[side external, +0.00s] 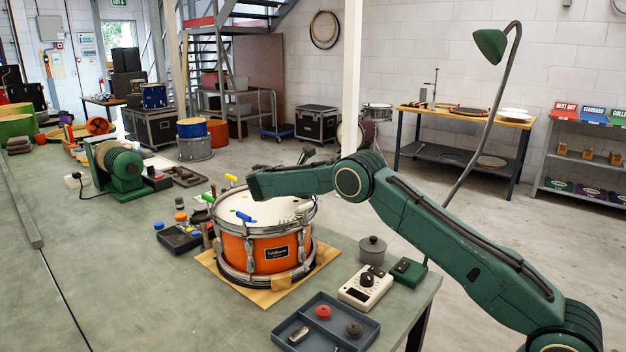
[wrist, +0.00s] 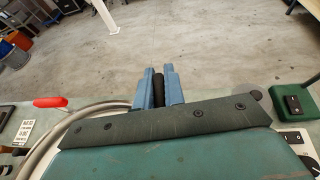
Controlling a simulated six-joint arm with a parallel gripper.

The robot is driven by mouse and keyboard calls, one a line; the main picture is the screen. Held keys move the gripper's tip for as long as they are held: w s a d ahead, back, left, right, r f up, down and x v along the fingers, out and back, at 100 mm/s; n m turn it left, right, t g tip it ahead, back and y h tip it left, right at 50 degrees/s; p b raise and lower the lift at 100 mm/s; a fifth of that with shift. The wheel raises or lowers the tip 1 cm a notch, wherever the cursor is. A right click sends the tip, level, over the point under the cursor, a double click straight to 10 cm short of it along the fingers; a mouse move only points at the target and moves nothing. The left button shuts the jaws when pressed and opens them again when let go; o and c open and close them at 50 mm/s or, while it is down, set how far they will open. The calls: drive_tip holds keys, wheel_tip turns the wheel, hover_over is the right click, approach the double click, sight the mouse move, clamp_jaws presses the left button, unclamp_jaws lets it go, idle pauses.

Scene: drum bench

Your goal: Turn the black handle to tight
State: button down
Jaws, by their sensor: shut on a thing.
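In the wrist view my gripper (wrist: 158,90) has its two blue fingers closed on the upright black handle (wrist: 158,86), whose dark grip shows between them. The drum's metal hoop (wrist: 90,116) curves away to the left, with a red handle (wrist: 62,101) beside it. In the side view the orange drum (side external: 264,252) stands on the bench with its white head up. A yellow handle (side external: 231,178) and a blue handle (side external: 245,217) show at its rim. My fingers and the black handle cannot be made out there, behind my arm. The handle's lower end is hidden.
A white meter (side external: 366,288), a green switch box (side external: 408,271), a grey lidded pot (side external: 372,251) and a parts tray (side external: 308,337) stand right and in front of the drum. A dark tray (side external: 181,240) and small jars lie to its left.

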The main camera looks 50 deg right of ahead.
drive_tip(key=shift+s+m+g, duration=0.1)
drive_tip(key=shift+m+g, duration=0.3)
idle(0.4)
drive_tip(key=c, duration=1.5)
unclamp_jaws()
drive_tip(key=shift+w+n+t+y, duration=0.2)
drive_tip(key=shift+n+t+y, duration=0.2)
drive_tip(key=shift+n+t, duration=1.4)
drive_tip(key=shift+w+n+t+y, duration=0.1)
drive_tip(key=shift+n+t+y, duration=0.3)
drive_tip(key=shift+n+t, duration=0.5)
drive_tip(key=s+a+r+n+t+y, duration=0.1)
drive_tip(key=s+a+n, duration=0.1)
drive_tip(key=s, duration=0.1)
drive_tip(key=s+a+r+n+t+y, duration=0.1)
drive_tip(key=s+a+r+t+y, duration=0.1)
drive_tip(key=s+a, duration=0.1)
drive_tip(key=s+a+r+n+t+y, duration=0.1)
drive_tip(key=s+a+r+n+t, duration=0.1)
drive_tip(key=s, duration=0.2)
drive_tip(key=shift+a+r+n+y, duration=0.15)
drive_tip(key=shift+a+n+y, duration=0.1)
drive_tip(key=shift+n+y, duration=0.05)
